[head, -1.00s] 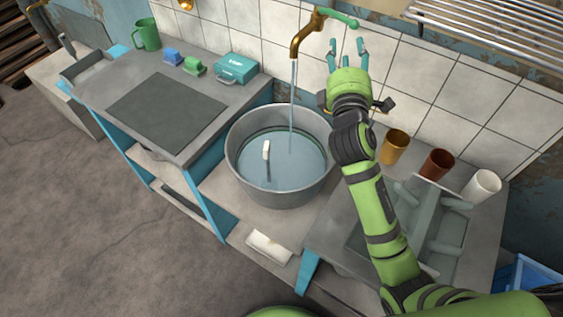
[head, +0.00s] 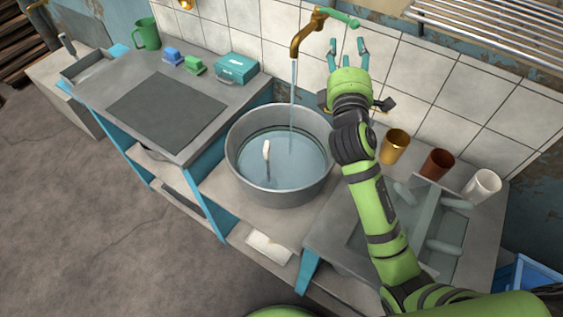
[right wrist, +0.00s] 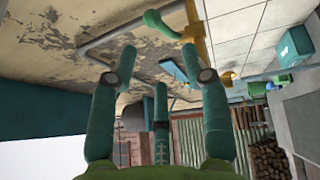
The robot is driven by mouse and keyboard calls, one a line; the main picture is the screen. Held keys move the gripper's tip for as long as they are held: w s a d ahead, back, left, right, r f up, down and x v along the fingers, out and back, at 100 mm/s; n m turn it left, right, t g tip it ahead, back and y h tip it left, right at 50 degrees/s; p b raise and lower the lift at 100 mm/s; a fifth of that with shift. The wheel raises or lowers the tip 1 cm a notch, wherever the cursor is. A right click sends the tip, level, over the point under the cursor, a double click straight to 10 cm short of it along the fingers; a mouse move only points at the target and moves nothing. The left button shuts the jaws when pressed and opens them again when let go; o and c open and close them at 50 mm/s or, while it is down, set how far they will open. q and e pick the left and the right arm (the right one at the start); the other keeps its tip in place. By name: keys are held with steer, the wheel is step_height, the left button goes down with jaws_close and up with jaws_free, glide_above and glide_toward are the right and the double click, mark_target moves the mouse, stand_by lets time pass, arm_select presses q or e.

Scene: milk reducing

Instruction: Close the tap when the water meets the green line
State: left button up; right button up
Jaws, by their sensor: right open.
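The brass tap (head: 308,33) is on the tiled wall, with its green handle (head: 345,19) pointing right. A thin water stream (head: 292,90) falls from it into the round grey metal tub (head: 238,173). Water (head: 287,170) partly fills the tub, and a dark green line (head: 272,129) runs round the inner wall just above the water. My right gripper (head: 347,47) is open and empty, fingers up, just below the handle and apart from it. In the right wrist view the handle (right wrist: 163,24) is beyond the open fingers (right wrist: 159,62). My left gripper is not in view.
A white upright object (head: 266,150) stands in the water. Right of my arm are a gold cup (head: 395,147), a brown cup (head: 437,164) and a white cup (head: 482,186). A metal rack (head: 490,35) hangs at upper right. A teal box (head: 236,69) stands on the left counter.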

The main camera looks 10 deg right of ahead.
steer(key=shift+a+f, duration=0.15)
steer(key=c, duration=0.6)
steer(key=s+a+b, duration=0.1)
steer(key=a+f+b, duration=0.1)
steer(key=a+b, duration=0.1)
steer(key=s+a+f+b, duration=0.1)
steer(key=shift+s+a, duration=0.35)
steer(key=shift+a, duration=0.05)
jaws_close()
steer(key=p, duration=0.3)
glide_toward(336, 16)
steer(key=w+a, duration=0.2)
steer(key=w, duration=0.2)
steer(key=d, duration=0.1)
steer(key=w+d+p, duration=0.1)
steer(key=d, duration=0.1)
steer(key=shift+w, duration=0.3)
steer(key=shift+a, duration=0.1)
steer(key=shift+r, duration=0.1)
